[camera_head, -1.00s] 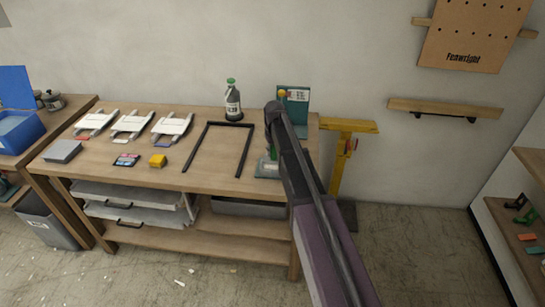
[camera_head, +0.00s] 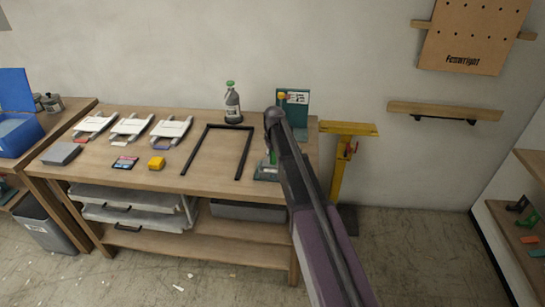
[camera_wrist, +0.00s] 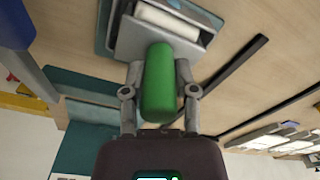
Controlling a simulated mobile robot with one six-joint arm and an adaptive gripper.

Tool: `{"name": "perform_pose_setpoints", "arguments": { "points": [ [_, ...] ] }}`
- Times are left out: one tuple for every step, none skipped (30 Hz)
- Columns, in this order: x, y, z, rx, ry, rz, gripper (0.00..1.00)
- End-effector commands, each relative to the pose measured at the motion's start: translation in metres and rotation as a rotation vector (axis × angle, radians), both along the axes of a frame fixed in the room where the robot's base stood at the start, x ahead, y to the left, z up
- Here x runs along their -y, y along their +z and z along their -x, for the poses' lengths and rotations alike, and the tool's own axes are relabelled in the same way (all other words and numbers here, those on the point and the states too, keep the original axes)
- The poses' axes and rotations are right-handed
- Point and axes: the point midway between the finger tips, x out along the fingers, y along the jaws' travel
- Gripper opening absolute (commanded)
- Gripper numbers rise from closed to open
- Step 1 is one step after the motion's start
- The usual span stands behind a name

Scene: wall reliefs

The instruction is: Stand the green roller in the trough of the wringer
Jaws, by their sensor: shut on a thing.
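The green roller (camera_wrist: 160,82) is between the two fingers of my gripper (camera_wrist: 160,90) in the wrist view, and the gripper is shut on it. Just beyond its far end is the wringer (camera_wrist: 128,40), a grey trough with a white roller (camera_wrist: 167,20) lying in it. The green roller's far end overlaps the near side of the trough in this view; I cannot tell if they touch. In the head view the wringer's base (camera_head: 266,174) shows at the right end of the bench, partly hidden by my arm.
A teal panel (camera_head: 299,105) stands behind the wringer, with a yellow stand (camera_head: 346,150) to the right.

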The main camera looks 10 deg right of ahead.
Motion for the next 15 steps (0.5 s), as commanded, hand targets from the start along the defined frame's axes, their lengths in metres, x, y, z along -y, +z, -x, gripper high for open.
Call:
{"name": "perform_pose_setpoints", "arguments": {
  "points": [
    [0.0003,-0.0032,0.0007,-0.002,0.0,0.001,0.0],
    [0.0002,-0.0035,0.0008,-0.002,0.0,0.001,0.0],
    [0.0002,-0.0032,0.0009,-0.002,0.0,0.001,0.4],
    [0.0002,-0.0028,0.0009,-0.002,0.0,0.001,0.49],
    [0.0002,-0.0028,0.0009,-0.002,0.0,0.001,0.58],
    [0.0001,-0.0027,0.0008,-0.002,0.0,0.001,0.7],
    [0.0001,-0.0027,0.0008,-0.002,0.0,0.001,0.72],
    [0.0,-0.0025,0.0008,-0.002,0.0,0.001,0.72],
    [0.0,-0.0025,0.0008,-0.002,0.001,0.001,0.72],
    [-0.0001,-0.0024,0.0008,-0.002,0.001,0.001,0.72],
    [-0.0001,-0.0023,0.0008,-0.002,0.001,0.001,0.72],
    [-0.0001,-0.0023,0.0008,-0.002,0.001,0.001,0.72],
    [-0.0001,-0.0022,0.0007,-0.002,0.001,0.001,0.72],
    [-0.0002,-0.0022,0.0007,-0.002,0.001,0.001,0.72],
    [-0.0002,-0.0022,0.0006,-0.001,0.001,0.001,0.72]
  ]
}}
